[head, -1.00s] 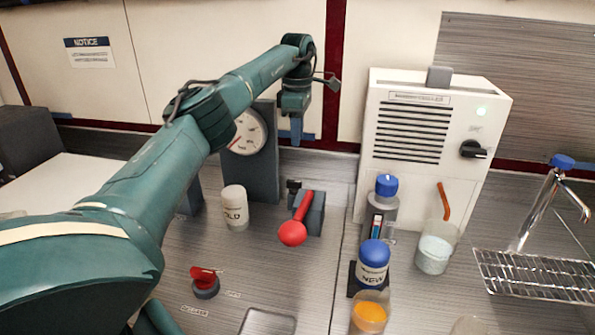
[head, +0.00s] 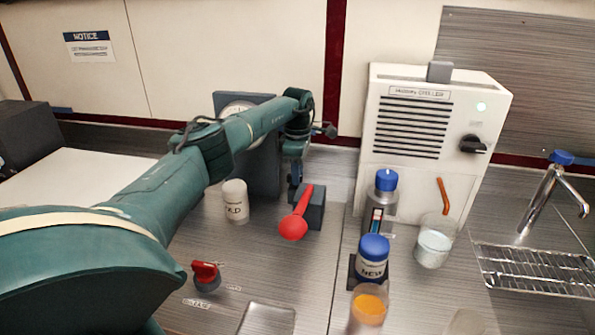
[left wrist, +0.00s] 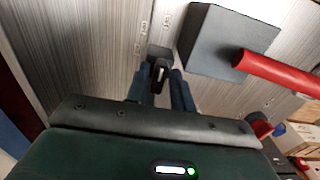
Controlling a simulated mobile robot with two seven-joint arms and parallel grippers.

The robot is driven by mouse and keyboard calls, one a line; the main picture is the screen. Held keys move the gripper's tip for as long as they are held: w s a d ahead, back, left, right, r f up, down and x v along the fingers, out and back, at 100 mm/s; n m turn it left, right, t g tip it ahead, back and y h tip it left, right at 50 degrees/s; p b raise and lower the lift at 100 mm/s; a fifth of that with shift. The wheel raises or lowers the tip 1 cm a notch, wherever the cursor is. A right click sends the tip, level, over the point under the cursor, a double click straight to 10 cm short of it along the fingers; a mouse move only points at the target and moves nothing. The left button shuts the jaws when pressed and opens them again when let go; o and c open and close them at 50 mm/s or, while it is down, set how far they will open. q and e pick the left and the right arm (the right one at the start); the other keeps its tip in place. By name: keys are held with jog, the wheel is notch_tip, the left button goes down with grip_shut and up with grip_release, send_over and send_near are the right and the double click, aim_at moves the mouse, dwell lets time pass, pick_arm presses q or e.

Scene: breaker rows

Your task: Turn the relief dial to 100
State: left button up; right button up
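A small black knob (left wrist: 160,72), apparently the relief dial, sits on a dark block beside the red-handled grey box. Small labels stand on the panel next to it, too small to read. My left gripper (head: 296,182) is low at the knob in the head view, and it largely hides the knob there. In the left wrist view the blue fingers of my left gripper (left wrist: 161,88) stand apart on either side of the knob. I cannot tell whether they touch it. My right gripper is not in view.
A grey box (head: 314,208) with a red ball-ended lever (head: 294,227) stands close at the right of the left gripper. A white jar (head: 235,203) and a round gauge (head: 238,108) are to the left. A red knob (head: 205,275) is in front. A white chiller (head: 430,150) stands at right.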

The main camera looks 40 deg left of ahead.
pick_arm(q)
grip_shut()
dwell(0.4)
jog(key=n+p, duration=0.1)
jog(key=n, duration=0.2)
jog(key=shift+w+r+n, duration=0.1)
jog(key=shift+w+n, duration=0.05)
jog(key=shift+n, duration=0.15)
jog(key=shift+a+n+p, duration=0.15)
jog(key=shift+n+p, duration=0.3)
jog(key=shift+n, duration=1.35)
jog(key=shift+w, duration=0.1)
